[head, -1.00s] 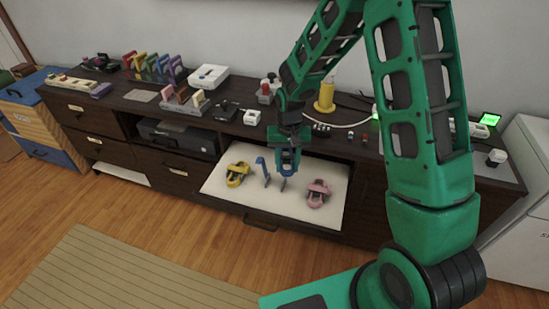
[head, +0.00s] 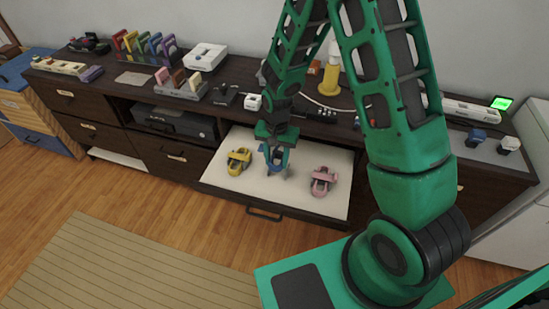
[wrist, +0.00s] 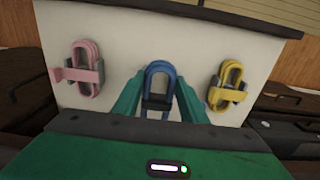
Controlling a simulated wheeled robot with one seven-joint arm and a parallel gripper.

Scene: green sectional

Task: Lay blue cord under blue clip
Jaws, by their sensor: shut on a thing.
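My gripper (head: 276,168) points down over the middle of the pale drawer surface (head: 228,187). In the wrist view its two green fingers stand either side of the blue cord (wrist: 160,68), a looped coil, and are shut on it. The cord is low at the drawer surface; whether it touches is unclear. A grey-and-blue part shows between the fingers in the wrist view, perhaps the blue clip. The gripper largely hides the clip in the head view, so I cannot tell whether the cord lies under it.
A yellow cord in its clip (head: 238,161) lies left of my gripper, a pink one (head: 322,181) to the right. The drawer front is clear.

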